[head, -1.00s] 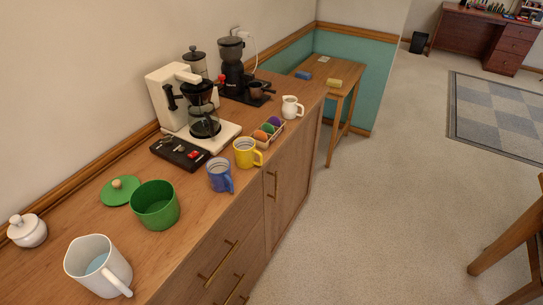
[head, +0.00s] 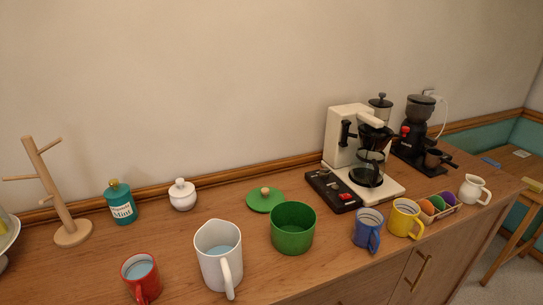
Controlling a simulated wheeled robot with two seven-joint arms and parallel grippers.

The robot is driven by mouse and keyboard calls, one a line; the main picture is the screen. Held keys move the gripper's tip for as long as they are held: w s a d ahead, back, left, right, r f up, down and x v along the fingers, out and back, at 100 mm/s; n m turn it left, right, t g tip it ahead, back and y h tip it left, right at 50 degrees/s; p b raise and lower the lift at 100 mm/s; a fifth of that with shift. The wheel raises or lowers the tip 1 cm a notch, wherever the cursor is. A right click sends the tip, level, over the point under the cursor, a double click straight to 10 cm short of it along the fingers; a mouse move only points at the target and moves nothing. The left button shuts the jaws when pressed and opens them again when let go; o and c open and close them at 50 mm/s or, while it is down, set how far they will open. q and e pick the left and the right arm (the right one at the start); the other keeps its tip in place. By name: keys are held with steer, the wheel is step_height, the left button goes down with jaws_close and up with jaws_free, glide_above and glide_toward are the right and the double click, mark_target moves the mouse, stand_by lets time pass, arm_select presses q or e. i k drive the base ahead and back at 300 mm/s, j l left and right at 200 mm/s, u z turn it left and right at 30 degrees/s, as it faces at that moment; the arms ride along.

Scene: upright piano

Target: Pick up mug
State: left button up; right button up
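Three mugs stand upright on the wooden sideboard in the head view. A red mug (head: 141,278) is near the front edge at the lower left, with pale contents and its handle toward me. A blue mug (head: 367,229) stands right of the green pot, its handle toward the front. A yellow mug (head: 404,218) stands just right of the blue one, its handle to the right. A white pitcher (head: 219,258) with pale blue contents stands between the red mug and the green pot. Neither of my grippers is in view.
A green pot (head: 293,229), its lid (head: 265,200), a coffee maker (head: 343,150), a grinder (head: 415,125) and a small creamer (head: 474,190) share the sideboard (head: 180,235). The wall is close behind.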

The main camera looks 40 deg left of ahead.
mark_target(140, 273)
steer(key=u, duration=2.3)
